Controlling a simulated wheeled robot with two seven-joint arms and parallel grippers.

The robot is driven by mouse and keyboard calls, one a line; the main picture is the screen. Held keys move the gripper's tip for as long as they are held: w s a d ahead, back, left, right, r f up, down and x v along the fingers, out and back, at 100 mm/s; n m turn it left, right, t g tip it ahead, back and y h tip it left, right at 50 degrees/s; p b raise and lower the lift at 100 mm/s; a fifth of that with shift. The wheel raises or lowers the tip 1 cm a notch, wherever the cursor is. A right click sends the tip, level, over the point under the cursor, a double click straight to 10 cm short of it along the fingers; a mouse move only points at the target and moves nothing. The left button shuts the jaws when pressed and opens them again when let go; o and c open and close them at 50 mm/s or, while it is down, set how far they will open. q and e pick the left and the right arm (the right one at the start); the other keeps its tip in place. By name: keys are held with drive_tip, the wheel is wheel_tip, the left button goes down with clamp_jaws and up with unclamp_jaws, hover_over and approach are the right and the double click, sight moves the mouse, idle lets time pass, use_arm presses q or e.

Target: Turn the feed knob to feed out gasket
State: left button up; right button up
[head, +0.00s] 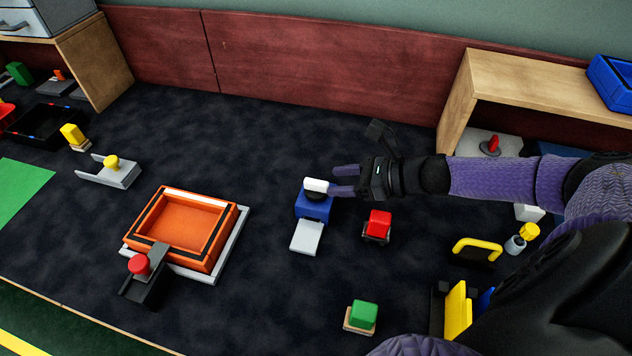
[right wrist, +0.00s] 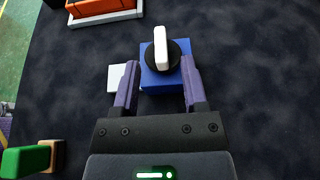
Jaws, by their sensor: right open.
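The feed knob (head: 316,187) has a white bar handle on a black round base, on top of a blue box (head: 313,207). A white plate (head: 306,237) lies at the box's front. The knob also shows in the right wrist view (right wrist: 161,48), its white bar pointing away from the gripper. My right gripper (head: 343,182) comes in from the right with its purple fingers at the knob. In the right wrist view the fingers (right wrist: 158,78) are apart, on either side of the near part of the blue box. No separate gasket is identifiable. My left gripper is not in view.
An orange tray (head: 229,235) on a grey base stands left of the box. A red block (head: 378,224) is close to its right, and a green block (head: 362,315) sits nearer the front. A wooden shelf (head: 535,82) stands at the back right.

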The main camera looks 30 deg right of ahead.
sight(321, 182)
drive_tip(key=b+x, duration=0.1)
drive_tip(key=x, duration=0.4)
drive_tip(key=shift+w+a+f, duration=0.1)
drive_tip(key=shift+w, duration=0.1)
clamp_jaws()
